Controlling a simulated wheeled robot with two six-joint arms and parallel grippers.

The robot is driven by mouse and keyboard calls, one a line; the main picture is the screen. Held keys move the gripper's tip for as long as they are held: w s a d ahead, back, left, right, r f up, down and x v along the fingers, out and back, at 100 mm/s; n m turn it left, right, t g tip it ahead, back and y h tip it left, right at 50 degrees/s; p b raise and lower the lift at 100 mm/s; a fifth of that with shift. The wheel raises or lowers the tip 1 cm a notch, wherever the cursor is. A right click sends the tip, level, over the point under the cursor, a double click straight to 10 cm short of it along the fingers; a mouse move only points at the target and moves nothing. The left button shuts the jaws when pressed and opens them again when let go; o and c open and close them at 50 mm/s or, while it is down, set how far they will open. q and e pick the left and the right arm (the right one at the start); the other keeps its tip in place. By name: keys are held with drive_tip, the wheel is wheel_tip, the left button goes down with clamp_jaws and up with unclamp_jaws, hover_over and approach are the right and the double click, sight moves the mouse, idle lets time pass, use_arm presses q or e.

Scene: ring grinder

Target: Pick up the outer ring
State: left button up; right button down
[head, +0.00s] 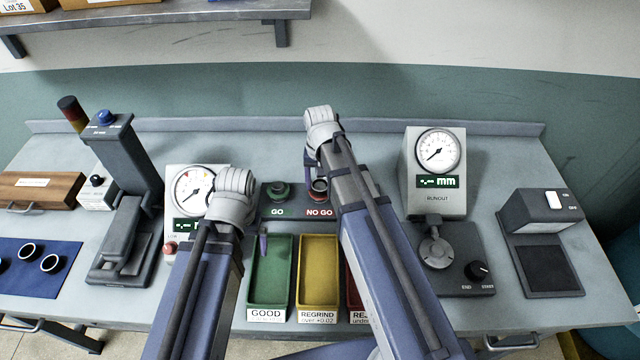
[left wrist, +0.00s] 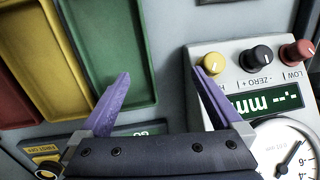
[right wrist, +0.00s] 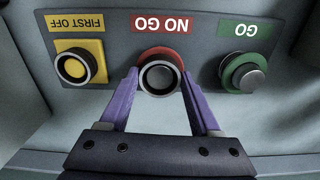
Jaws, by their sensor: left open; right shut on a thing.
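Another dark ring (right wrist: 146,84) is between my right gripper's purple fingers at the red NO GO station. My right gripper (right wrist: 160,78) is shut on that ring. I cannot tell whether the ring is around the plug or just above it. My left gripper (left wrist: 162,76) is open and empty over the table, between the green bin and the left dial gauge. In the head view my arms partly hide both grippers.
The GO plug (right wrist: 245,75) stands beside NO GO, and a yellow FIRST OFF holder (right wrist: 75,65) holds a dark ring. Green GOOD (head: 269,280) and yellow REGRIND (head: 318,275) bins look empty. The runout gauge (head: 436,180) is at right, the press (head: 122,205) at left.

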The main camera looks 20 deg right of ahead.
use_arm(q)
wheel_tip(320, 180, up, 10)
drive_tip(key=p, duration=1)
use_arm(e)
wheel_tip(320, 180, up, 10)
use_arm(q)
drive_tip(key=shift+f, duration=0.15)
use_arm(e)
drive_tip(key=shift+f, duration=0.15)
